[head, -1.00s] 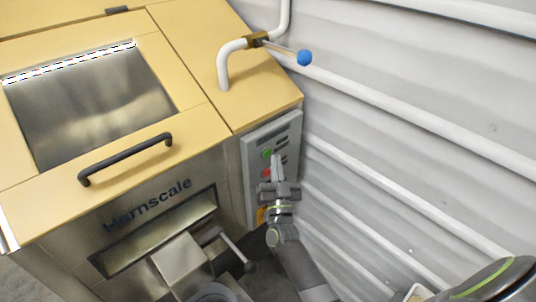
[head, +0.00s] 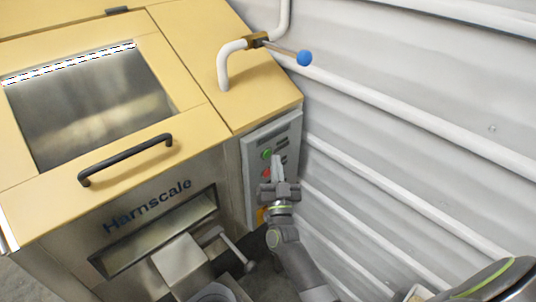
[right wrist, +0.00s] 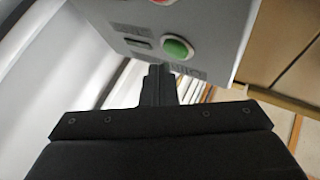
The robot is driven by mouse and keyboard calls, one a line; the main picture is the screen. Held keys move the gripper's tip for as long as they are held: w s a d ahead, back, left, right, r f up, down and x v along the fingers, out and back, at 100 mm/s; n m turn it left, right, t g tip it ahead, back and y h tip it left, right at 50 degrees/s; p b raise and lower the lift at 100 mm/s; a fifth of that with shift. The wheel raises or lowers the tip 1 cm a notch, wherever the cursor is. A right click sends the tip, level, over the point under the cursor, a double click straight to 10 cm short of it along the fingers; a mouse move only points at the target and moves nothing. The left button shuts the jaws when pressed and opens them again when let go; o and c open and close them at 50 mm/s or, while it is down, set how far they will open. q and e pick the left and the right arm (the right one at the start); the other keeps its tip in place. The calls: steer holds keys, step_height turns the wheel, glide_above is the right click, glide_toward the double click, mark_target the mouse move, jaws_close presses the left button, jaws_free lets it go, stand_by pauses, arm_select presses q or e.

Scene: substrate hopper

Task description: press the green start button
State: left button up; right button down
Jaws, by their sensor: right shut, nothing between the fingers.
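The green start button (head: 266,154) sits on the grey control panel (head: 248,166) at the machine's right side. In the right wrist view the green button (right wrist: 177,48) shows in a pale ring, just beyond the fingertips. My right gripper (head: 277,160) is shut and empty, its tips in front of the panel, slightly right of the green button in the head view. The right wrist view shows the closed fingers (right wrist: 159,72) to the left of and below the button. I see a gap there and no clear contact. My left gripper is not in view.
A red button (head: 266,173) lies below the green one. The machine has a yellow lid with a black handle (head: 125,160) and a chute at its front. A white pipe with a blue-knobbed lever (head: 304,58) stands on top. A ribbed wall (head: 420,130) closes the right side.

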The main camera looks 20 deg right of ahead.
steer(key=shift+w, duration=0.1)
stand_by(0.7)
steer(key=shift+w+a, duration=0.15)
steer(key=shift+w, duration=0.15)
